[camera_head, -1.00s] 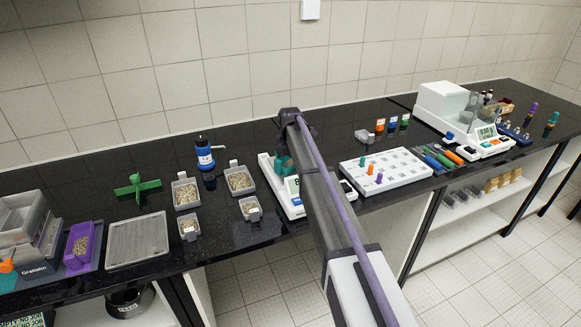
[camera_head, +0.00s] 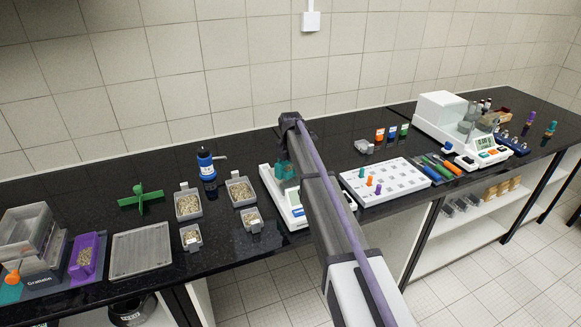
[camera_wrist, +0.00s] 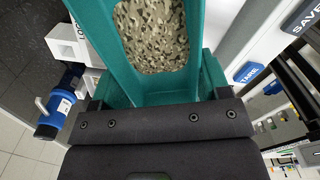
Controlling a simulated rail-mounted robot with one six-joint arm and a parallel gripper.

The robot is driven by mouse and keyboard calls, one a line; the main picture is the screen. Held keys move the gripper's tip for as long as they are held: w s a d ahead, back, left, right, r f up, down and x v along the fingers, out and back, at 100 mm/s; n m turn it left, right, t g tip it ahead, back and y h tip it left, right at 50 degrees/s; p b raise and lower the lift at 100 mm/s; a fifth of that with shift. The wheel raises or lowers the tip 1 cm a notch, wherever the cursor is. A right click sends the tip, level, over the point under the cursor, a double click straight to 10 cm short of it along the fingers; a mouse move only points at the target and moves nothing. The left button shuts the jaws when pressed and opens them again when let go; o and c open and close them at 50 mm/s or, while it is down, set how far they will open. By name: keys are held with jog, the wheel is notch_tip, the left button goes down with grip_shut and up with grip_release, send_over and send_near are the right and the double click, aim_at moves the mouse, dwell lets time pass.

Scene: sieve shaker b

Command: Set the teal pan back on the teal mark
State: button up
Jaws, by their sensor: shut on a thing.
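The teal pan (camera_wrist: 195,78) fills the middle of the wrist view, with pale speckled grains (camera_wrist: 150,35) inside. My gripper (camera_wrist: 160,100) is shut on the pan's near end, one finger on each side. In the head view the pan (camera_head: 286,172) shows as a small teal patch at or just above the white scale (camera_head: 272,185). My arm hides part of both, and I cannot tell whether they touch. A teal patch (camera_head: 10,293), likely the teal mark, shows on the base of the stacked-tray unit at the far left, partly under an orange-tipped tool.
A purple pan (camera_head: 88,255) stands on that base, beside the stacked clear trays (camera_head: 28,232). A grey tray (camera_head: 140,250), a green cross (camera_head: 141,198), a blue bottle (camera_head: 206,163) and several grain-filled pans (camera_head: 188,203) stand between it and the scale. A white rack (camera_head: 395,180) is on the right.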

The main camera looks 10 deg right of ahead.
notch_tip(320, 180, up, 7)
jog(key=p, duration=0.5)
jog(key=shift+r, duration=0.1)
notch_tip(320, 180, down, 6)
jog(key=b, duration=0.6)
jog(key=shift+r+p, duration=0.15)
jog(key=shift+p, duration=0.15)
